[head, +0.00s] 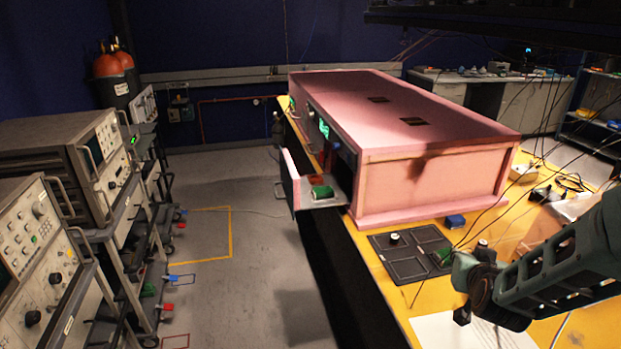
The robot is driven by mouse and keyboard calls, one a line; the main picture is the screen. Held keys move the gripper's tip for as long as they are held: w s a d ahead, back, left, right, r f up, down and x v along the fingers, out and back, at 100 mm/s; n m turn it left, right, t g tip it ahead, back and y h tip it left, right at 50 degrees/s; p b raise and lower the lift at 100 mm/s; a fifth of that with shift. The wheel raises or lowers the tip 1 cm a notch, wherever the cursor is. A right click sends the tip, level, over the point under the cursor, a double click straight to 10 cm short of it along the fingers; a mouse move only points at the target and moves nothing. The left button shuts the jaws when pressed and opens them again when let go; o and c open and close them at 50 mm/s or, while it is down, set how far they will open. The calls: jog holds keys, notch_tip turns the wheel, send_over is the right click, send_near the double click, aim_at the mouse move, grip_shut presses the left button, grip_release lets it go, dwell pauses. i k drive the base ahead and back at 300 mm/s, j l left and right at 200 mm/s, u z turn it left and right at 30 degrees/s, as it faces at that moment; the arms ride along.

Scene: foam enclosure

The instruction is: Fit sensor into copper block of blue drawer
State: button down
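A drawer stands pulled out of the left face of the pink foam enclosure (440,175). Its front panel (290,180) is pinkish; I see no clear blue on it. A green part (322,192) sits on the drawer's grey floor (325,204). I cannot make out a copper block for certain. A small black and white cylinder (394,238), possibly a sensor, stands on a black sectioned tray (378,243) on the yellow bench. My gripper (450,262) is at the tray's right edge, apart from the drawer. Its fingers are too small and dark to read.
A small blue block (455,221) lies beside the enclosure. White paper (455,332) lies at the bench's front. Thin cables hang over the right side. Instrument racks (60,180) stand at the left, with open floor between them and the bench.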

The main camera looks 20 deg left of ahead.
aim_at(316, 180)
jog(key=i+j, duration=0.15)
jog(key=j, duration=0.25)
jog(key=i+j, duration=0.15)
jog(key=j, duration=0.25)
jog(key=i+j, duration=0.15)
jog(key=j, duration=0.2)
jog(key=i+j, duration=0.15)
jog(key=j, duration=0.25)
jog(key=i+j+z, duration=0.1)
jog(key=j, duration=0.3)
jog(key=i+j, duration=0.25)
jog(key=j, duration=0.15)
jog(key=i+j, duration=0.3)
jog(key=j, duration=0.1)
